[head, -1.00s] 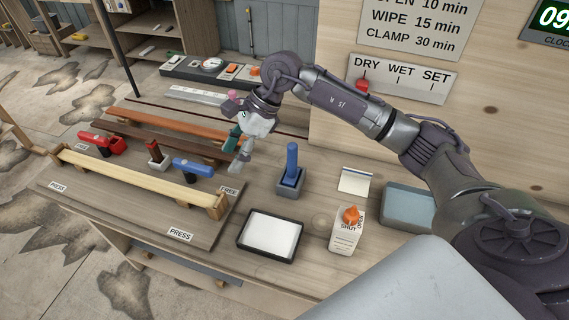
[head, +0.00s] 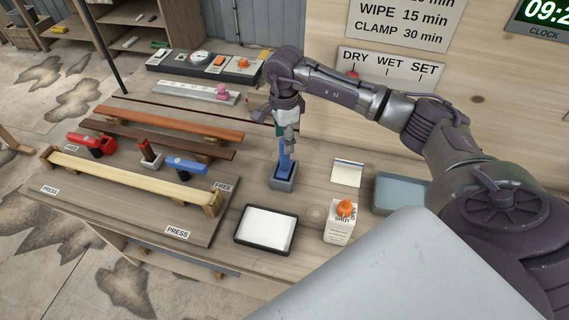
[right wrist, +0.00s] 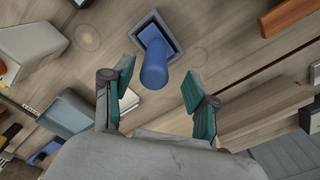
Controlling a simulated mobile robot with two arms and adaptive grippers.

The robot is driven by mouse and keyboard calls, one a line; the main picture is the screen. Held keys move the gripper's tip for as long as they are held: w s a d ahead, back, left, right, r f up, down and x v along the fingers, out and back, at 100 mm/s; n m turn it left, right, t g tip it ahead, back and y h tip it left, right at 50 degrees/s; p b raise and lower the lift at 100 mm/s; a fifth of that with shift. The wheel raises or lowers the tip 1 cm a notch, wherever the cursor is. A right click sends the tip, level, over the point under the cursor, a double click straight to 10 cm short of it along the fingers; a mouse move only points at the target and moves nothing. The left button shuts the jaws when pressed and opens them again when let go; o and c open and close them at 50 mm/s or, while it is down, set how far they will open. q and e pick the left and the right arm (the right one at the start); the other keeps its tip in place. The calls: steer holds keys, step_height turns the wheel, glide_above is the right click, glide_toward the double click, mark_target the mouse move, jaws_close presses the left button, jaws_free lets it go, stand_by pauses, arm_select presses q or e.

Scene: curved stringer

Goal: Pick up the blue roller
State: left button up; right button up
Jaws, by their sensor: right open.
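The blue roller (head: 285,160) stands upright in a small grey holder (head: 284,184) on the workbench. In the right wrist view the roller (right wrist: 154,68) points toward the camera from its square holder (right wrist: 172,27). My right gripper (head: 287,143) is above the roller in the head view and covers its top end. In the right wrist view my right gripper (right wrist: 157,92) is open, with one teal-padded finger on each side of the roller's near end. It is not closed on the roller. My left gripper is out of view.
A white-filled black tray (head: 266,230), a carton with an orange cap (head: 341,222) and a blue-grey tray (head: 401,193) stand near the holder. Left are a pale curved strip (head: 128,179) and red (head: 90,143) and blue-handled (head: 185,164) clamps. Bare bench lies around the holder.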

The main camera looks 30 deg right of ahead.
mark_target(285, 161)
steer(key=f+p, duration=0.2)
steer(key=f, duration=0.1)
steer(key=shift+s+f, duration=0.25)
steer(key=shift+s, duration=0.1)
steer(key=shift+f, duration=0.5)
steer(key=shift+w, duration=0.1)
jaws_close()
